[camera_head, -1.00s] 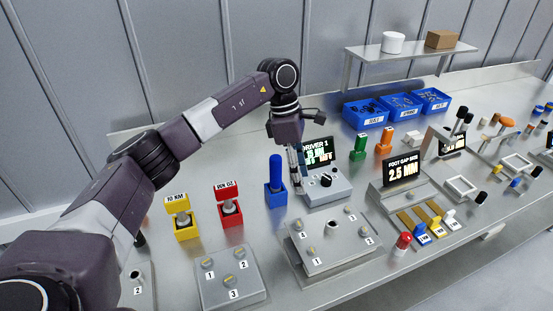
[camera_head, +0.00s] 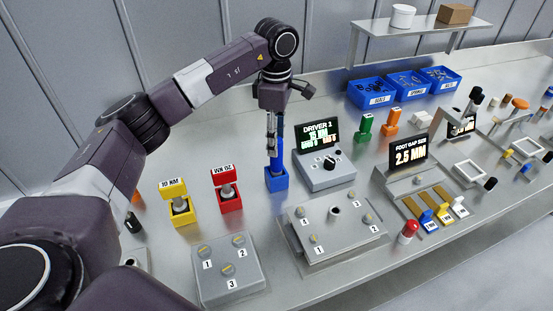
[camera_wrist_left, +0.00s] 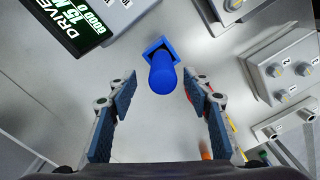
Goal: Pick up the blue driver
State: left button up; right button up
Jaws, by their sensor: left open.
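The blue driver (camera_head: 276,158) stands upright in a blue square holder (camera_head: 277,181) on the metal bench. In the left wrist view the driver (camera_wrist_left: 162,76) shows end-on, between and slightly ahead of the two fingers. My left gripper (camera_head: 272,150) points down at the driver and partly covers its upper part in the head view. In the left wrist view the left gripper (camera_wrist_left: 158,100) is open, with a clear gap on each side of the driver. My right gripper is in neither view.
The Driver 1 display box (camera_head: 326,173) stands just right of the holder. A red holder (camera_head: 229,199) and a yellow holder (camera_head: 181,212) stand to the left. Grey numbered fixtures (camera_head: 228,292) lie in front. Blue bins (camera_head: 374,101) and a shelf (camera_head: 370,28) are behind.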

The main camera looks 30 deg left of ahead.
aim_at(276, 163)
pick_arm(q)
notch_tip(276, 163, down, 3)
jog(key=shift+s+d+f+p, duration=0.15)
jog(key=shift+f+p, duration=0.05)
jog(key=shift+p, duration=0.75)
jog(key=shift+f, duration=0.55)
jog(key=shift+r, duration=0.1)
grip_shut()
